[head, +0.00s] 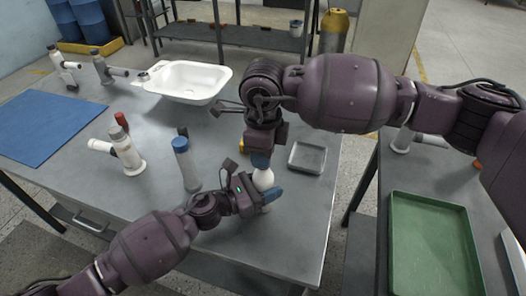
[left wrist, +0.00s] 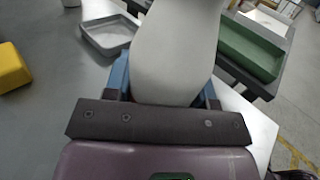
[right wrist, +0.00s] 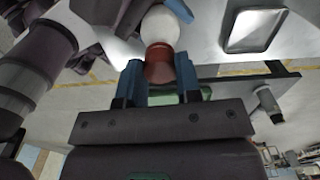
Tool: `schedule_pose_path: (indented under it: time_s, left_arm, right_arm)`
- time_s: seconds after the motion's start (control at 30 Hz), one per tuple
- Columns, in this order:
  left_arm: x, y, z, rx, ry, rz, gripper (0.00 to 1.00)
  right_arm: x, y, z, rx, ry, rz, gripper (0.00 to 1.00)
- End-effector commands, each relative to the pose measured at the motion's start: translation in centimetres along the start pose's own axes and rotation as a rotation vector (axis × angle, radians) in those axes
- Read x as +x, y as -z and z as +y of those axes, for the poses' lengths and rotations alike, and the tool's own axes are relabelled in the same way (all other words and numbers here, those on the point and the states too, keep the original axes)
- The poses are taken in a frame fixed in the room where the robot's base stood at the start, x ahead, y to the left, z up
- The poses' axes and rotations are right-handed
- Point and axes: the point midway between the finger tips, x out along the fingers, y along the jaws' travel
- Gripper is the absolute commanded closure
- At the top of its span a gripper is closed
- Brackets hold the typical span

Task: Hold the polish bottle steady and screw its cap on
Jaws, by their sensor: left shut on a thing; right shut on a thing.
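The white polish bottle (head: 263,179) stands near the front right of the grey table. My left gripper (head: 266,195) is shut around its body from the side; the body fills the space between the blue fingers in the left wrist view (left wrist: 178,50). My right gripper (head: 261,160) comes down from above and is shut on the red-brown cap (right wrist: 159,62), directly over the bottle. In the right wrist view the cap lines up with the white bottle (right wrist: 165,25) and appears to meet it. The threads are hidden, so I cannot tell how far it is seated. The cap is hidden in the head view.
A blue-capped bottle (head: 186,163) and a white-and-grey fitting (head: 127,152) stand to the left. A white basin (head: 188,82) is behind. A green tray (head: 432,240) lies on the right-hand table.

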Motion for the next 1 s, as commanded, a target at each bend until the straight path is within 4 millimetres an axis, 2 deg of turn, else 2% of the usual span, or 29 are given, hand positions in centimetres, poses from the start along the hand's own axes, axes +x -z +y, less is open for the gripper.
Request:
schedule_pose_path:
  time_s: [1.0]
  left_arm:
    - [-0.04, 0.05, 0.04, -0.001, -0.001, 0.001, 1.0]
  right_arm:
    - [0.08, 0.01, 0.0, 1.463, -0.003, 0.0, 0.9]
